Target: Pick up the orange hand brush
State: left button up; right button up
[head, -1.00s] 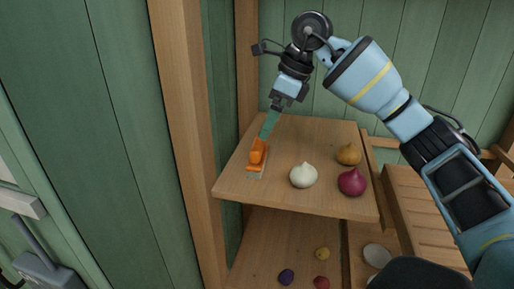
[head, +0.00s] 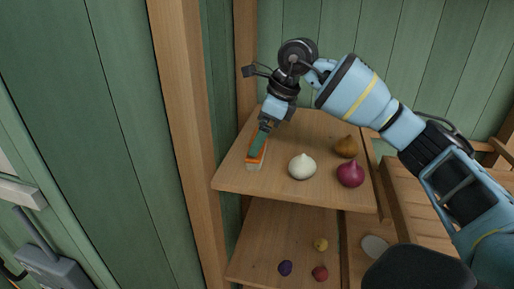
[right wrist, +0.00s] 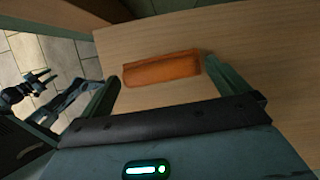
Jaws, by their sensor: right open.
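The orange hand brush (head: 256,158) lies at the left of the upper wooden shelf, its pale bristle edge showing at the near end. In the right wrist view the brush's orange back (right wrist: 160,70) lies across the gap between my fingers. My right gripper (head: 258,145) is open and close over the brush, hiding part of it in the head view. In the right wrist view one finger of the right gripper (right wrist: 161,72) is near each end of the brush. What seems to be my left gripper (right wrist: 42,78) shows small at the left of that view; its jaw state is unclear.
A white bulb (head: 302,168), a red onion (head: 350,174) and a brown onion (head: 346,147) stand right of the brush on the upper shelf (head: 290,196). A wooden post (head: 182,120) rises at its left. The lower shelf holds several small bulbs.

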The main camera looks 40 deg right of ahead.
jog(key=shift+w+a+f, duration=0.15)
jog(key=shift+a+f, duration=0.05)
jog(key=shift+f, duration=0.25)
pick_arm(q)
jog(key=shift+w, duration=0.15)
pick_arm(e)
jog(key=c, duration=0.9)
pick_arm(q)
jog(key=shift+s, duration=0.45)
pick_arm(e)
jog(key=shift+c, duration=0.2)
jog(key=shift+r, duration=0.15)
jog(key=shift+r, duration=1.6)
pick_arm(q)
jog(key=shift+s+f+b, duration=0.25)
jog(key=shift+f+b, duration=0.45)
jog(key=shift+f, duration=0.15)
pick_arm(e)
jog(key=s+a, duration=0.3)
jog(key=s, duration=0.4)
jog(key=s+a+r, duration=0.1)
jog(key=s+a, duration=0.2)
jog(key=s, duration=0.4)
jog(key=shift+s+a+r, duration=0.25)
jog(key=shift+s+a, duration=0.05)
jog(key=shift+a, duration=0.1)
